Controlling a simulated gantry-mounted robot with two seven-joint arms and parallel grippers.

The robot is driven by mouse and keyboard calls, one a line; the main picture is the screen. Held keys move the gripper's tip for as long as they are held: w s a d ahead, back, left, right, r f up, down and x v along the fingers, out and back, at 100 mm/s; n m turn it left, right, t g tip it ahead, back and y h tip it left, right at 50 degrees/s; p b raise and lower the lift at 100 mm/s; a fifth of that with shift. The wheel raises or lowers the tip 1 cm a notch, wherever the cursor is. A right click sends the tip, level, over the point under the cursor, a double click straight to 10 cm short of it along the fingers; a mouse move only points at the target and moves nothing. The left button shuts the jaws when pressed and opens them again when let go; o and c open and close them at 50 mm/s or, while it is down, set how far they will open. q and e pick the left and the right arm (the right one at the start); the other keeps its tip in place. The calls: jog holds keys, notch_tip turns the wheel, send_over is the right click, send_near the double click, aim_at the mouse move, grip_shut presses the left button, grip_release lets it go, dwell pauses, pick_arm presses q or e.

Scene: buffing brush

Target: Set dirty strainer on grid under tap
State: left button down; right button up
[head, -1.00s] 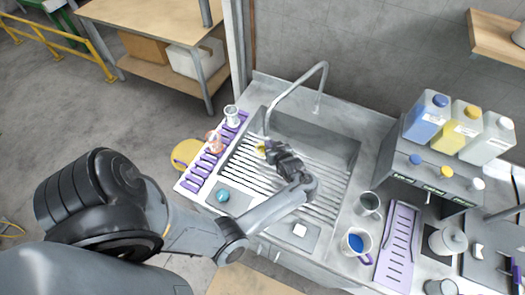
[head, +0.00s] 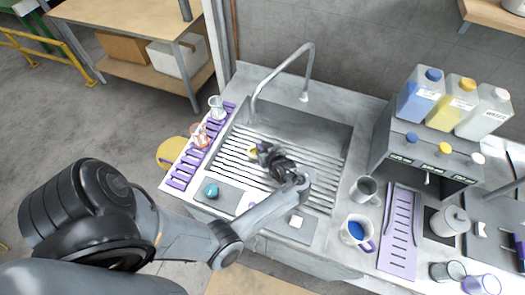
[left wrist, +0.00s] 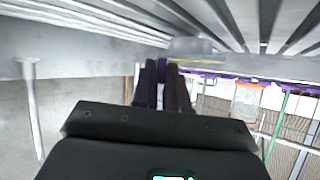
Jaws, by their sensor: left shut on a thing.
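My left gripper (head: 266,152) is over the slatted grid (head: 318,192) in the sink, in front of the tap (head: 286,68). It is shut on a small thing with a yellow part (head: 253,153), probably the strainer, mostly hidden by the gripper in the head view. My right gripper is not in view.
A purple rack (head: 190,165) with glassware lines the sink's left side. A teal thing (head: 211,190) sits on the front ledge. Mugs (head: 357,231) and a purple tray (head: 400,230) stand right of the sink, below a dispenser with bottles (head: 421,95). The grid's right part is clear.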

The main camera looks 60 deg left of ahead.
pick_arm(q)
jog(key=shift+f, duration=0.25)
jog(key=shift+f, duration=0.1)
jog(key=c, duration=1.1)
grip_release()
jog(key=shift+c, duration=0.2)
